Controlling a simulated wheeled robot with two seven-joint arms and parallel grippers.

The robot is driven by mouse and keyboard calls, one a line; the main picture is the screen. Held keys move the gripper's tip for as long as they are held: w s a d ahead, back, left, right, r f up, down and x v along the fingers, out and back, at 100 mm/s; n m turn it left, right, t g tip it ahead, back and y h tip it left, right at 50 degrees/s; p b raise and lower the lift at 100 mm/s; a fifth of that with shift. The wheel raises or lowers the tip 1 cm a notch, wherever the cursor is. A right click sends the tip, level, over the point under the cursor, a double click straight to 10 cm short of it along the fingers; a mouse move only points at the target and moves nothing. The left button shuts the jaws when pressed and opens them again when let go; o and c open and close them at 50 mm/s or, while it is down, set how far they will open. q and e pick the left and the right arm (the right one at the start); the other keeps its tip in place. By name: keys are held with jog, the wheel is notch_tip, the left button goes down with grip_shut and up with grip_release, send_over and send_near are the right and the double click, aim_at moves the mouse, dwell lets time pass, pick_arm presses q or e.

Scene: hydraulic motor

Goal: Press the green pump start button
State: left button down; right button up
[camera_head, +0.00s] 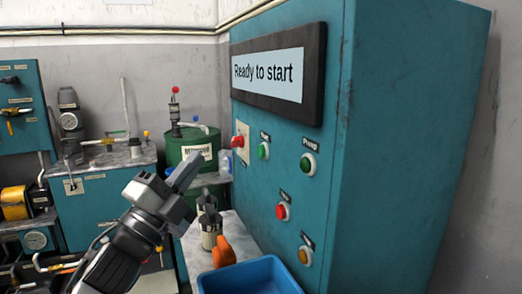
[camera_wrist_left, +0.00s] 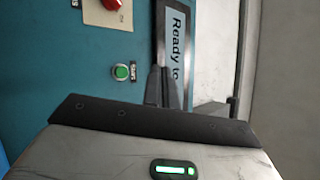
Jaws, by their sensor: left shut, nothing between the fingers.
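The teal control cabinet (camera_head: 400,150) stands at the right. A green button (camera_head: 309,163) under a label that seems to read "Pump" is on its front. A second green button (camera_head: 263,150) sits to its left and also shows in the left wrist view (camera_wrist_left: 121,72). The cabinet's screen (camera_head: 268,75) reads "Ready to start"; part of it shows in the left wrist view (camera_wrist_left: 176,45). My left gripper (camera_head: 188,168) is shut and empty, left of the cabinet front and apart from the buttons. Its fingertips (camera_wrist_left: 166,75) show in the wrist view. My right gripper is not in view.
A red knob (camera_head: 238,142) on a pale plate, a red button (camera_head: 283,211) and an orange button (camera_head: 305,255) are also on the cabinet. A blue bin (camera_head: 250,277) and an orange-handled item (camera_head: 223,252) lie below. A green drum (camera_head: 190,150) stands behind my left gripper.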

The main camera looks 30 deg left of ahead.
pick_arm(q)
jog(key=w+d, duration=0.5)
jog(key=w, duration=0.2)
jog(key=shift+d, duration=0.35)
dwell(2.0)
jog(key=shift+w+d, duration=0.25)
jog(key=shift+w+d, duration=0.25)
dwell(0.7)
dwell(0.3)
jog(key=shift+s+a+p, duration=0.3)
jog(key=shift+s+a, duration=0.2)
jog(key=shift+s, duration=0.1)
jog(key=shift+s+a, duration=1.65)
jog(key=shift+s, duration=0.25)
